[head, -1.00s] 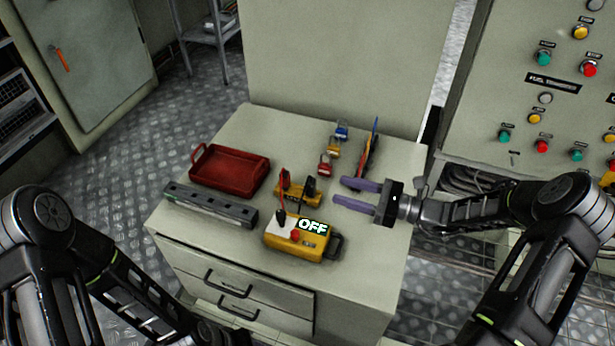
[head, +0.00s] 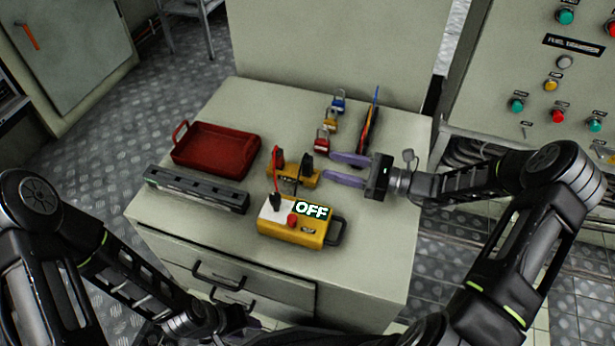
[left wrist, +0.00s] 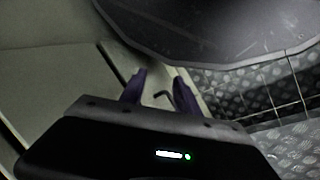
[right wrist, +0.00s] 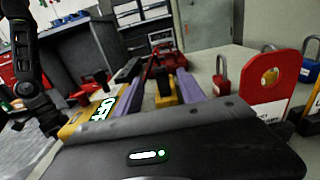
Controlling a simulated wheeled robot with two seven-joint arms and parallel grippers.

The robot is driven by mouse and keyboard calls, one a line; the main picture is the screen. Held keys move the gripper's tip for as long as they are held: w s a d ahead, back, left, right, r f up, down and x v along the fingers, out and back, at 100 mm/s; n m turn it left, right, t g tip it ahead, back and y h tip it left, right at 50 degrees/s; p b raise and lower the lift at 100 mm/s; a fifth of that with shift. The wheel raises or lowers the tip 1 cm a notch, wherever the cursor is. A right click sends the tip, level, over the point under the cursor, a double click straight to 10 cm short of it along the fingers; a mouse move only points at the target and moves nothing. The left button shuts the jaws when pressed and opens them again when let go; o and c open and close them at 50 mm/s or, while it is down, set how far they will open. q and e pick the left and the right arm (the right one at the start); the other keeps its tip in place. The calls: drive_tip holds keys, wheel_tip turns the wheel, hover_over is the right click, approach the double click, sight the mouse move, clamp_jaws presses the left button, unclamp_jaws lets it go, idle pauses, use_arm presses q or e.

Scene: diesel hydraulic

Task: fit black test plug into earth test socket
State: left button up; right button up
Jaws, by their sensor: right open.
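The black test plug (head: 321,145) appears to stand upright at the right end of a yellow holder (head: 304,178), with a red plug (head: 278,158) at its left end. My right gripper (head: 328,164) is open, its purple fingers pointing left just beside the black plug. In the right wrist view the yellow holder (right wrist: 166,92) shows between the fingertips. A yellow tester (head: 310,231) reading OFF stands in front, with a black piece (head: 276,203) on its white plate. I cannot tell which part is the earth test socket. My left gripper (left wrist: 160,82) is open and empty, low by the cabinet front.
A red tray (head: 215,150) and a long grey rail (head: 197,190) lie on the left of the cabinet top. Padlocks (head: 331,120) and upright tags (head: 371,122) stand behind the right gripper. The right front of the cabinet top (head: 375,250) is clear.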

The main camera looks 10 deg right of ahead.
sight(312, 168)
wheel_tip(312, 168, down, 3)
drive_tip(key=shift+f+b, duration=0.15)
drive_tip(key=shift+b, duration=0.85)
use_arm(q)
wheel_tip(312, 168, down, 3)
drive_tip(key=shift+w+a+f, duration=0.1)
drive_tip(key=shift+f, duration=0.15)
use_arm(e)
drive_tip(key=shift+x, duration=1.3)
